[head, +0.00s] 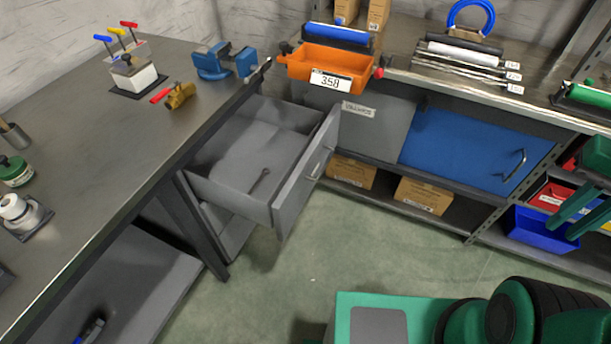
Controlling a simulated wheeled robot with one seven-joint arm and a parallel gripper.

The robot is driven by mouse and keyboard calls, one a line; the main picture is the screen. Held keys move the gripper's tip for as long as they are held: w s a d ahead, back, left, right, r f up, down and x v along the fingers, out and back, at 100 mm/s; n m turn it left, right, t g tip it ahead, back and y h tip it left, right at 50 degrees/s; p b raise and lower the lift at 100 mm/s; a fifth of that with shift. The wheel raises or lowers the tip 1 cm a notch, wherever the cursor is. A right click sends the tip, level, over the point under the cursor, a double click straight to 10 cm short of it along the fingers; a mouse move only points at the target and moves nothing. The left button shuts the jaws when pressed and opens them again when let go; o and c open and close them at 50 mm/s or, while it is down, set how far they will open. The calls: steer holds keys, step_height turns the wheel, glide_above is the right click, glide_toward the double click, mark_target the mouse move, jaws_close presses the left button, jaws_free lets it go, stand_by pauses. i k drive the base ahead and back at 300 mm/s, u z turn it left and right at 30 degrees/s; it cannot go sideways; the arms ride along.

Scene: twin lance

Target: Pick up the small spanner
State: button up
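The small spanner (261,180) is a dark, thin tool lying on the bottom of the open grey drawer (235,205), near its front. My gripper (561,231) is at the right edge of the picture, with two dark green fingers pointing down and left. The fingers show a gap between them and hold nothing that I can see. It is far to the right of the drawer and the spanner. Part of it is cut off by the picture's edge.
The drawer hangs out under the left workbench (90,150), which carries a blue vise (212,62). The green floor (360,245) in front of the drawer is clear.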

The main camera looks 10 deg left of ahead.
mark_target(258, 181)
steer(key=z, duration=1.75)
steer(key=k, duration=1.1)
steer(key=u, duration=1.85)
